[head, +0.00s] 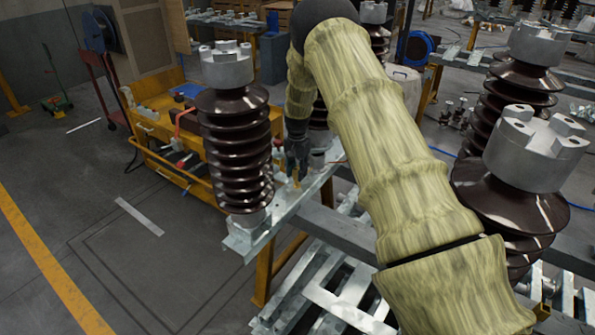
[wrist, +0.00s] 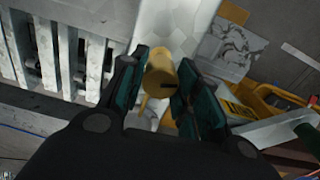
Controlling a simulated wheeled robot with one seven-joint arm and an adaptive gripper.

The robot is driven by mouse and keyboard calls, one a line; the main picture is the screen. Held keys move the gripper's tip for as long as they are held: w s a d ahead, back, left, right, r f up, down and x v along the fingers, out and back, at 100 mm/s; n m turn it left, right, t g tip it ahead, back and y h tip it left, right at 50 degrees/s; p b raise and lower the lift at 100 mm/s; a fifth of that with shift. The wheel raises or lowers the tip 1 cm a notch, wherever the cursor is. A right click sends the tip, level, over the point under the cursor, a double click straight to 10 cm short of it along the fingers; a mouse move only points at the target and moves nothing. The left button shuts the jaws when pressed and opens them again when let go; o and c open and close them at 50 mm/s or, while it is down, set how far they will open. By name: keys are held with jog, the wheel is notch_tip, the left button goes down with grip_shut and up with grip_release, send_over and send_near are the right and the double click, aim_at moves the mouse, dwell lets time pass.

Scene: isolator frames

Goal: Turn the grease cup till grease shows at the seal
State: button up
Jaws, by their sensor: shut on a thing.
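The grease cup (wrist: 160,72) is a brass-coloured round cup with a dark mark on its side and a thin brass piece below it. My gripper (wrist: 161,90) has its fingers on both sides of the cup and is shut on it. In the head view my gripper (head: 297,165) points down at the galvanised beam (head: 240,242), behind the front brown insulator (head: 238,140). The cup is too small and too covered to make out clearly there. I cannot make out the seal or any grease in either view.
The front insulator stands close left of my gripper. Large insulators (head: 515,195) stand at the right, beyond my arm. A yellow cart (head: 160,150) with tools is behind at left. Galvanised slats (head: 345,290) lie below the beam. The floor at left is mostly clear.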

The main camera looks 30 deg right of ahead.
aim_at(297, 169)
jog(key=m, duration=0.5)
jog(key=shift+w+r, duration=0.1)
jog(key=shift+m, duration=0.4)
jog(key=o, duration=1)
jog(key=shift+a, duration=0.1)
notch_tip(297, 169, up, 12)
dwell(0.6)
